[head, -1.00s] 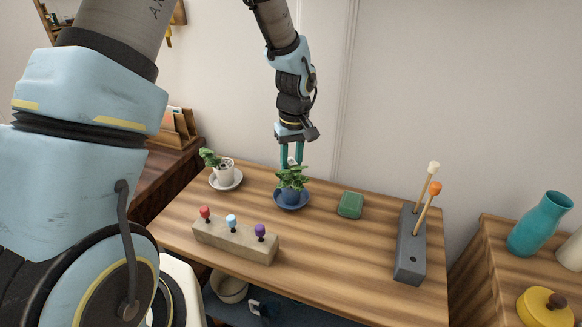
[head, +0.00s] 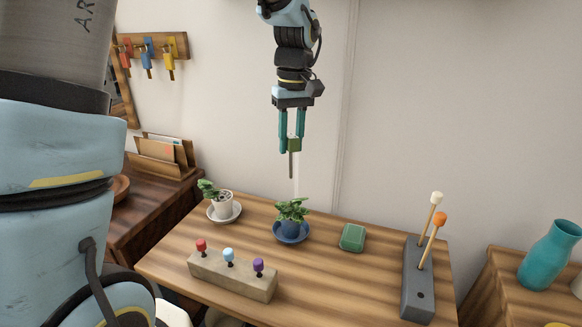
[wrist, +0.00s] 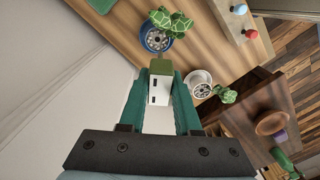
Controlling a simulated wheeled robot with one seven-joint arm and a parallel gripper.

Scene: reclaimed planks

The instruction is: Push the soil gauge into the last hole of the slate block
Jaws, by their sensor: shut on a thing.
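My gripper (head: 291,148) is shut on the soil gauge (head: 294,144), high above the table. The gauge has a small green head and a thin grey probe pointing down, clear of everything below. The slate block (head: 417,288) is a long grey block at the table's right. A white-topped stick (head: 432,212) and an orange-topped stick (head: 432,240) stand in it. The empty hole (head: 420,295) is at its near end.
A plant in a blue pot (head: 291,228) stands below my gripper, with a white-potted plant (head: 222,204) to its left. A wooden block (head: 232,277) with red, blue and purple pegs lies in front. A green box (head: 352,237) sits between the blue pot and slate block.

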